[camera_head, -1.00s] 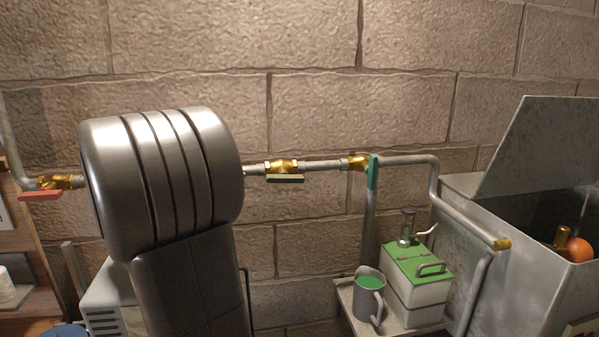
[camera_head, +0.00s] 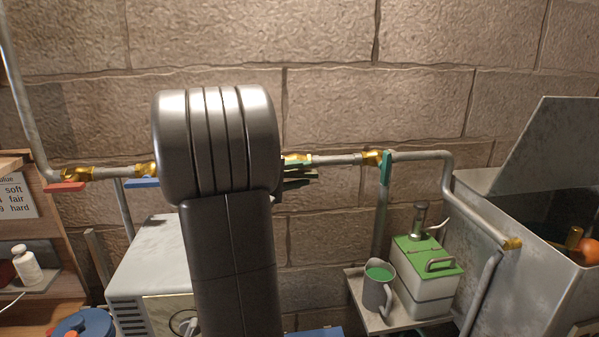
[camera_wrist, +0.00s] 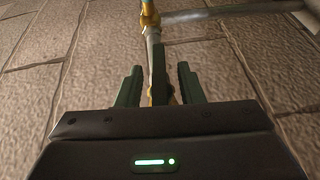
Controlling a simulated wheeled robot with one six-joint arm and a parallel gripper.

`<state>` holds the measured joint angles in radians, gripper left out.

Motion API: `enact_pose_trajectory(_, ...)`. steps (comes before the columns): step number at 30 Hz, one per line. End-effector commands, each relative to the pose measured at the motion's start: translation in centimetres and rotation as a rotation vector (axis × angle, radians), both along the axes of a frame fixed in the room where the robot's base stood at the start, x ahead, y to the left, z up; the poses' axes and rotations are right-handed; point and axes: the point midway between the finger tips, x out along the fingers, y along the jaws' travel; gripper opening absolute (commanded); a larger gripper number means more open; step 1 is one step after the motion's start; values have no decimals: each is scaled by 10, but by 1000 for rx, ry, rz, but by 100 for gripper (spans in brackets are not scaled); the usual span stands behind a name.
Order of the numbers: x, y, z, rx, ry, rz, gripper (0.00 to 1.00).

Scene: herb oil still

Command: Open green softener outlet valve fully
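A brass valve (camera_head: 294,158) with an olive-green lever sits on the wall pipe, partly hidden behind my arm in the head view. In the wrist view its dark lever (camera_wrist: 158,72) stands between my gripper's two fingers (camera_wrist: 159,80), with a gap on each side. My gripper is open around it and appears not to touch it. In the head view the dark finger tips (camera_head: 300,178) show just below the valve. A second valve farther right on the pipe has a teal-green lever (camera_head: 386,168) hanging down, across the pipe. I cannot tell which is the softener outlet.
A red lever (camera_head: 65,187) and a blue lever (camera_head: 141,183) sit on valves at left. A green-topped canister (camera_head: 426,275) and a jug (camera_head: 377,290) stand on a shelf at right. A metal tank (camera_head: 540,250) with a raised lid is farther right.

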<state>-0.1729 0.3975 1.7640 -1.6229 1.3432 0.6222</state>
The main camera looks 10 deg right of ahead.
Motion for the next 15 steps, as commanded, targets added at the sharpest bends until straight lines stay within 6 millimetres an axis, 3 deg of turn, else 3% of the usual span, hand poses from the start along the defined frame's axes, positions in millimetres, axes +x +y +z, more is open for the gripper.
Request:
enact_pose_trajectory(7,0,-1,0,0,0,0,34)
enact_pose_trajectory(12,0,0,0,0,0,0,3)
enact_pose_trajectory(15,0,0,0,0,0,0,0)
